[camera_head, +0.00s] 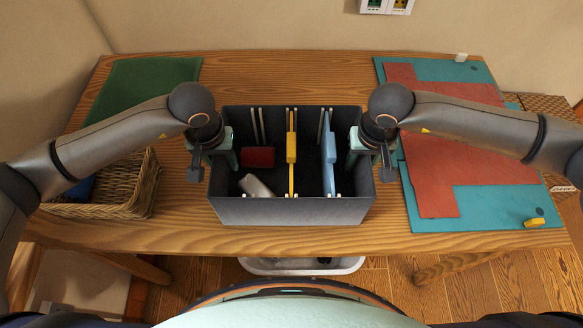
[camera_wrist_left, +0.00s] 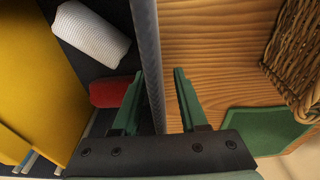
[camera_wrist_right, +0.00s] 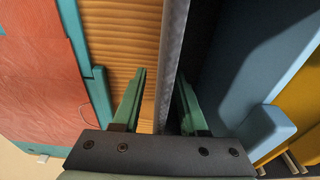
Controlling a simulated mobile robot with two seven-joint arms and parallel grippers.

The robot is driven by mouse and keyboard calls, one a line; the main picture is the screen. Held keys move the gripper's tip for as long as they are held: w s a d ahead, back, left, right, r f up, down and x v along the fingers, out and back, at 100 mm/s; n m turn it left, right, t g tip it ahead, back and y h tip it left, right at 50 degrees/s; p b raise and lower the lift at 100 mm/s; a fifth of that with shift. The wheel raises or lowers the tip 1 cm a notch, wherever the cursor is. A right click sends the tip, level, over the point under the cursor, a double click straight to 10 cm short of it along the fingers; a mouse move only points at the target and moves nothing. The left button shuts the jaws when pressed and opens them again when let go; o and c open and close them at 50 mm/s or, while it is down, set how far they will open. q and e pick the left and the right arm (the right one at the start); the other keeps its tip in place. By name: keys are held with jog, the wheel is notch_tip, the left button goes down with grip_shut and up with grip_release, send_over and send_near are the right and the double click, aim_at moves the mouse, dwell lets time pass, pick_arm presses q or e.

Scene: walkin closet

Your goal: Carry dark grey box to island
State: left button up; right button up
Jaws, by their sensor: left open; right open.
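The dark grey box (camera_head: 290,211) stands upright on the wooden table in the head view. It holds a yellow divider-like item (camera_head: 291,150), a light blue one (camera_head: 329,155), a red item (camera_head: 257,157) and a whitish roll (camera_head: 257,187). My left gripper (camera_wrist_left: 155,90) is open, with one finger inside the box and one outside its left wall (camera_wrist_left: 147,50). My right gripper (camera_wrist_right: 160,90) is open, with its fingers on either side of the right wall (camera_wrist_right: 174,50). Neither gripper is closed on a wall. No island can be made out.
The wooden table (camera_head: 260,240) carries a wicker basket (camera_head: 130,195) and green mat (camera_head: 140,80) at left, and teal and red sheets (camera_head: 430,180) with a small yellow object (camera_head: 534,223) at right. A pale tray (camera_head: 300,267) lies below the front edge. Walls stand behind.

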pick_arm(q)
grip_shut()
pick_arm(e)
grip_shut()
jog(key=shift+r, duration=0.1)
dwell(1.1)
